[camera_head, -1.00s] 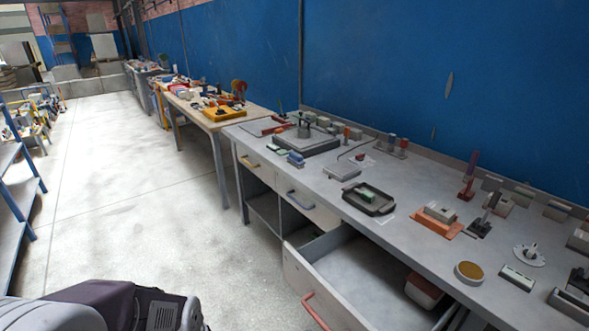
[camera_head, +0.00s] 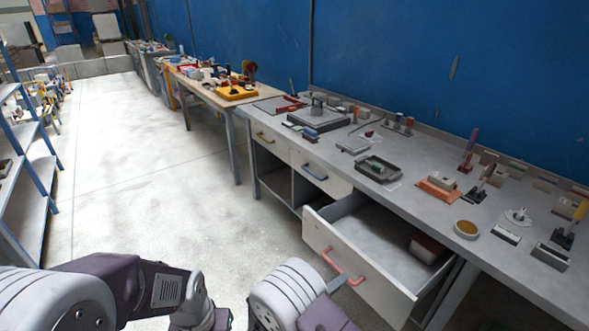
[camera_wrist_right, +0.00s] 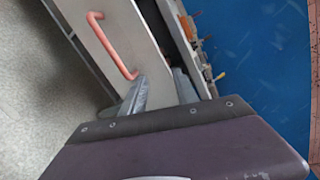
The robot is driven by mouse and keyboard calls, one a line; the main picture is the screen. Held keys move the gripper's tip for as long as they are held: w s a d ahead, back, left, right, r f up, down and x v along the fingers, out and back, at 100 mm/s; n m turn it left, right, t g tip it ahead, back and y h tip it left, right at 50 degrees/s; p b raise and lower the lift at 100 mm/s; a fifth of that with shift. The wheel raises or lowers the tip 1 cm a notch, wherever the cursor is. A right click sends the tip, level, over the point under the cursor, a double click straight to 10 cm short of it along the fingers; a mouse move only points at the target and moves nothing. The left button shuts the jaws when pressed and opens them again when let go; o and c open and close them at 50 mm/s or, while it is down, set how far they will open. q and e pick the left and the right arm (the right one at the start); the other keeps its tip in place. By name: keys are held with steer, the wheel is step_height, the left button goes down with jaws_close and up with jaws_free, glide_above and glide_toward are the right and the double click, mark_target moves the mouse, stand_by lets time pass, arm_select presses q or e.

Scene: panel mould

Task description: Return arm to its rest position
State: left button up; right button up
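The drawer (camera_head: 375,245) is pulled out of the grey workbench and holds a reddish box (camera_head: 427,249). My left arm (camera_head: 120,280) lies across the lower left; its fingers do not show.
A blue shelf rack (camera_head: 35,175) stands left. The pale floor (camera_head: 150,170) between is clear.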

steer(key=s+d+r+m+g+p, duration=0.2)
steer(key=s+d+r+m+g, duration=0.25)
steer(key=d+m, duration=0.3)
steer(key=s+d+r+m+g+p, duration=0.2)
steer(key=s+d+r+m+g, duration=0.3)
steer(key=d, duration=0.4)
steer(key=s+r+m+g+y+p, duration=0.1)
steer(key=s+r+m+g+y, duration=0.15)
steer(key=s+m+y, duration=0.7)
steer(key=w+a+f+m+t+y, duration=0.2)
steer(key=a+m, duration=0.8)
steer(key=m, duration=0.9)
steer(key=shift+w+f+t, duration=0.25)
steer(key=shift+f+t, duration=0.15)
steer(key=shift+f, duration=0.2)
